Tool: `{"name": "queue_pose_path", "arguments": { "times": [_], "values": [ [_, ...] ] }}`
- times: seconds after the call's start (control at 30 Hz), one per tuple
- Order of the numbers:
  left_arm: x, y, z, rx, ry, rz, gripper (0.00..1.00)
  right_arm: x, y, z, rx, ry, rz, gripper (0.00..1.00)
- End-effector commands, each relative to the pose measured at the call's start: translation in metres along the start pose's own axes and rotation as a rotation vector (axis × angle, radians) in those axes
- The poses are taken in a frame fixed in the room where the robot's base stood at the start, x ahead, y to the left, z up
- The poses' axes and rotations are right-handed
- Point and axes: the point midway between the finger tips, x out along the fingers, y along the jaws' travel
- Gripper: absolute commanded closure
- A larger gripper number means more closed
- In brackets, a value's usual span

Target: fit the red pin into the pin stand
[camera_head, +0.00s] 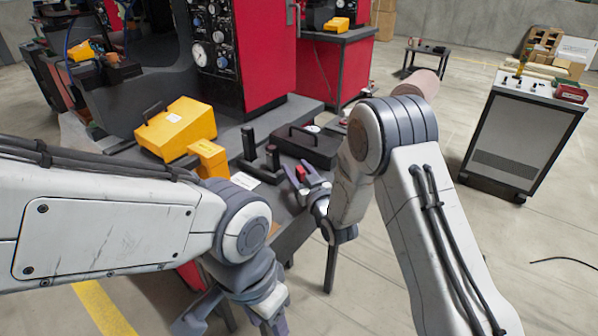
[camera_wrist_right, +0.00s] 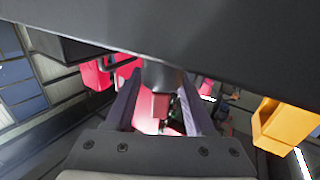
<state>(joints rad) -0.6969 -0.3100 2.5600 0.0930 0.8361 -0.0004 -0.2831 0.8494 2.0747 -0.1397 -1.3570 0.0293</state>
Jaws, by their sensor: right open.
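My right gripper (camera_head: 301,174) is at the front right edge of the dark table, with its fingers apart. A small red piece, which looks like the red pin (camera_head: 301,172), shows between its fingers. In the right wrist view the red piece (camera_wrist_right: 160,106) is between the spread fingers, with a dark round end (camera_wrist_right: 161,75) just above it. I cannot tell whether the fingers touch it. Two dark upright posts (camera_head: 248,143) stand on the table left of my right gripper; whether they are the pin stand is unclear. My left gripper (camera_head: 240,318) hangs low at the bottom edge, partly cut off.
Yellow boxes (camera_head: 176,127) stand on the table to the left. A black case with a handle (camera_head: 307,146) lies behind my right gripper. A white card (camera_head: 232,168) lies near the posts. A red machine cabinet (camera_head: 265,55) rises behind. A grey cabinet (camera_head: 522,135) stands at the right.

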Motion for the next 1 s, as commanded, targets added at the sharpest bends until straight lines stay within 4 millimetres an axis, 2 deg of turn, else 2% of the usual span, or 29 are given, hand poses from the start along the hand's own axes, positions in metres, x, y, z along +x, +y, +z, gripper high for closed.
{"name": "queue_pose_path", "arguments": {
  "times": [0.17,0.4,0.6,0.87,1.0],
  "values": [
    [0.002,0.000,0.000,0.000,0.000,0.000,0.46,-0.017,0.001,0.001,0.000,-0.002,0.001,0.46],
    [0.007,-0.001,0.000,0.000,0.000,0.000,0.46,-0.066,0.001,0.002,0.001,-0.004,0.001,0.46],
    [0.010,-0.001,0.001,0.000,0.000,0.000,0.46,-0.095,0.001,0.001,0.000,-0.001,0.000,0.46],
    [0.010,-0.001,0.001,0.000,0.000,0.000,0.46,-0.104,0.002,0.000,-0.001,-0.009,0.003,0.46],
    [0.010,-0.001,0.001,0.000,0.000,0.000,0.46,-0.105,0.014,0.005,-0.009,-0.103,0.036,0.46]
  ]
}}
